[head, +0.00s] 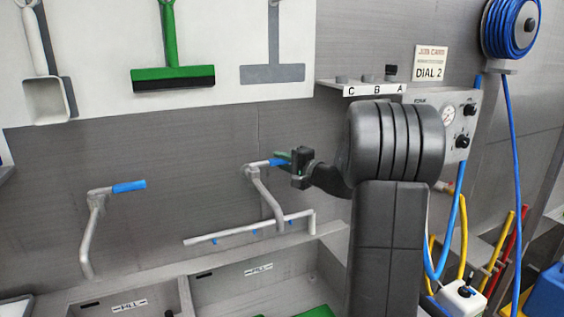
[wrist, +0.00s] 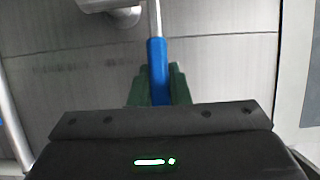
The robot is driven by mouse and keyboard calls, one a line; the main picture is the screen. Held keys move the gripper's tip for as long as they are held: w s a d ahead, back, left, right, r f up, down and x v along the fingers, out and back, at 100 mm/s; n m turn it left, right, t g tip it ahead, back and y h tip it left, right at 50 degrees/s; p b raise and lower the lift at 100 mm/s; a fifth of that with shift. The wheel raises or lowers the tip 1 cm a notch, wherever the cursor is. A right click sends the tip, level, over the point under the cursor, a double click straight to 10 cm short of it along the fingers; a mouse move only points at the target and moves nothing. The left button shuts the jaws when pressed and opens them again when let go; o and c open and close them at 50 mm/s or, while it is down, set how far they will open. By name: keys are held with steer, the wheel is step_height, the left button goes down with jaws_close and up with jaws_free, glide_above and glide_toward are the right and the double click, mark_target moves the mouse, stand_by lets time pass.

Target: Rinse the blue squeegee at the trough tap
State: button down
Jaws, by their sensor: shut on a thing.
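The right trough tap (head: 262,190) is a grey bent pipe on the wall with a blue lever grip (head: 256,164). My gripper (head: 284,159) is shut on this blue lever grip from the right. In the wrist view, the green fingers of my gripper (wrist: 159,88) sit on both sides of the blue lever grip (wrist: 157,60), whose metal rod runs up past the tap's pipe. I cannot make out the blue squeegee in either view. A grey squeegee-shaped outline (head: 273,73) on the white board is empty. The trough (head: 222,287) below is partly hidden by my arm.
A second tap with a blue lever (head: 129,186) stands at the left. A grey bar (head: 230,232) with small blue nozzles runs below the right tap. A green squeegee (head: 172,72) and a white scoop (head: 45,98) hang on the board. A labelled shelf (head: 362,89) lies behind my arm.

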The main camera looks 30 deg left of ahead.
steer(key=shift+s+f+b, duration=0.1)
steer(key=shift+f+b, duration=0.05)
steer(key=shift+b, duration=0.2)
steer(key=shift+s+d+f+t+b, duration=0.1)
steer(key=shift+d+t+b, duration=0.05)
steer(key=shift+t+b, duration=0.3)
steer(key=m+t+b, duration=0.1)
steer(key=h+b, duration=0.1)
steer(key=b, duration=0.1)
steer(key=shift+s+d+m+t, duration=0.35)
steer(key=shift+s+m, duration=0.05)
steer(key=shift+s+d+r+m+t+h+b, duration=0.25)
steer(key=shift+m+t+h+b, duration=0.45)
steer(key=shift+b, duration=0.45)
steer(key=c, duration=1.4)
jaws_free()
steer(key=shift+o, duration=0.2)
steer(key=shift+s+d, duration=0.1)
steer(key=shift+d, duration=0.05)
steer(key=b+v, duration=0.3)
steer(key=v, duration=1)
steer(key=shift+s+d+f, duration=0.2)
steer(key=shift+d+f, duration=0.05)
